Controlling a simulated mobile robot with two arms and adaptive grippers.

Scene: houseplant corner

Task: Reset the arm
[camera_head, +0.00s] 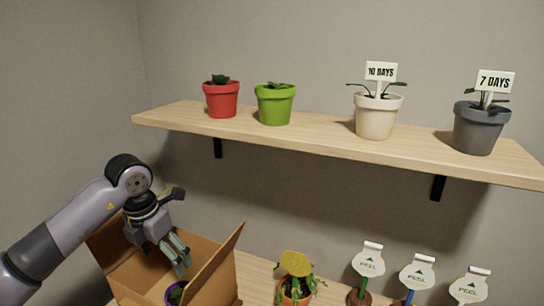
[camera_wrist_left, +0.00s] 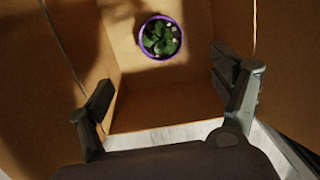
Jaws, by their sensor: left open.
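My left gripper (camera_head: 180,260) is over the open cardboard box (camera_head: 220,274) at the lower left of the head view. In the left wrist view my left gripper (camera_wrist_left: 170,100) has its two fingers wide apart with nothing between them. A purple pot (camera_wrist_left: 160,37) with a small green plant stands inside the box, apart from the fingers. In the head view only a part of the purple pot (camera_head: 174,293) shows, below the fingertips. My right gripper is in neither view.
A wooden shelf (camera_head: 310,143) on the wall holds red (camera_head: 221,100), green (camera_head: 275,105), cream (camera_head: 377,117) and grey (camera_head: 477,128) pots; the last two bear signs. Below are an orange pot (camera_head: 293,297) with a yellow tag and several "PEEL" labels (camera_head: 369,260). The box flaps stand near my arm.

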